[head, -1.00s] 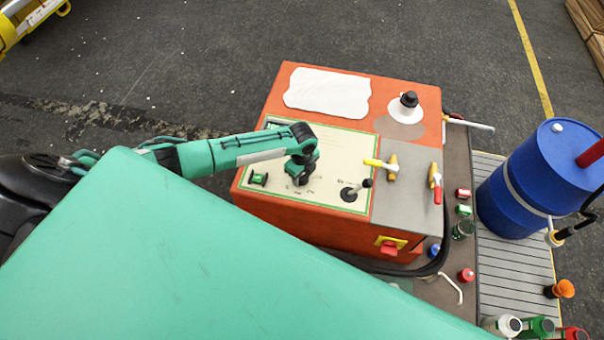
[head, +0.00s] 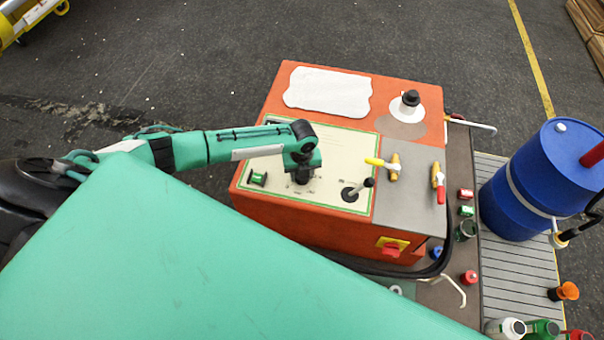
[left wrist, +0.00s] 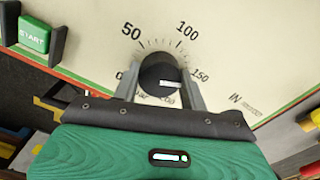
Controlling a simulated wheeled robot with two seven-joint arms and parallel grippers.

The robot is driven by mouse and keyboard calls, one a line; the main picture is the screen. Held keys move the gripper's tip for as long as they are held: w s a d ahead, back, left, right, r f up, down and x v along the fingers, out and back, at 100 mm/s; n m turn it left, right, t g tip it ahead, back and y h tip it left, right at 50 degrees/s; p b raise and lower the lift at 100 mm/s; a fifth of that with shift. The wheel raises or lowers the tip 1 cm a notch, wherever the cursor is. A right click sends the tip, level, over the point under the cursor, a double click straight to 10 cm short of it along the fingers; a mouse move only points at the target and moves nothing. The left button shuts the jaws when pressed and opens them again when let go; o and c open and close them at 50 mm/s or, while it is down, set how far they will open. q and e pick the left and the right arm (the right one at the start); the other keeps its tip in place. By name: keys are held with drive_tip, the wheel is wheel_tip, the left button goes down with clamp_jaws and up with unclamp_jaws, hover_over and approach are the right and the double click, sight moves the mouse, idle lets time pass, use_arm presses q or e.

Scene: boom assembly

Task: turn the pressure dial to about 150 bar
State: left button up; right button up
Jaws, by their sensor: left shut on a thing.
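The pressure dial is a black round knob (left wrist: 160,74) on a cream panel (left wrist: 90,25), with printed marks from 0 through 50, 100 and 150 to about 200. A white mark on the knob points right, close to the 150 side and slightly below that number. My left gripper (left wrist: 161,88) has one finger on each side of the knob and is shut on it. In the head view my left gripper (head: 302,177) is over the panel and hides the dial. My right gripper is not in view.
A green START button (left wrist: 34,36) sits left of the dial. A black lever (head: 358,189) stands right of it on the panel, with yellow-handled (head: 382,165) and red-handled (head: 438,180) valves beyond.

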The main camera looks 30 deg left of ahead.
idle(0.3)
use_arm(q)
drive_tip(key=o, duration=1)
drive_tip(key=shift+r, duration=0.1)
wheel_tip(320, 180, up, 14)
drive_tip(key=b, duration=0.3)
drive_tip(key=shift+f, duration=0.2)
